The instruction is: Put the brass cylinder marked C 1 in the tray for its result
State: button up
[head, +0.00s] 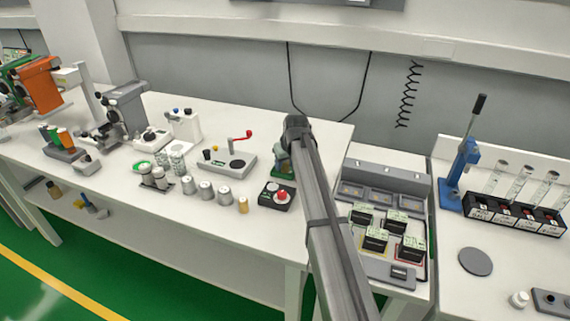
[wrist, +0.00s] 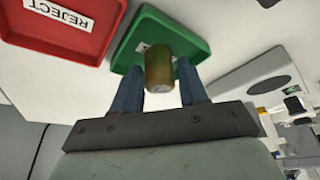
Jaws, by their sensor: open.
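In the wrist view a brass cylinder (wrist: 159,68) is between the two blue fingers of my gripper (wrist: 160,88), with a gap on each side. The gripper is open. The cylinder is over the green tray (wrist: 198,46); whether it touches the tray floor I cannot tell, and no C 1 mark is readable. A red tray (wrist: 88,48) marked REJECT lies left of the green one. In the head view my gripper (head: 283,160) is low at the green tray (head: 284,174), partly hidden by my arm; the red tray is not seen there.
Another small brass-coloured cylinder (head: 243,205) ends a row of several silver cylinders (head: 206,189). A black box with a red button (head: 276,196) and a grey device with a red crank (head: 228,162) stand near the green tray. A compartment rack (head: 388,170) is right of my arm.

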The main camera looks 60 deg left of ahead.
jog(key=v, duration=1.1)
jog(key=shift+d+r, duration=0.2)
jog(key=shift+r, duration=0.15)
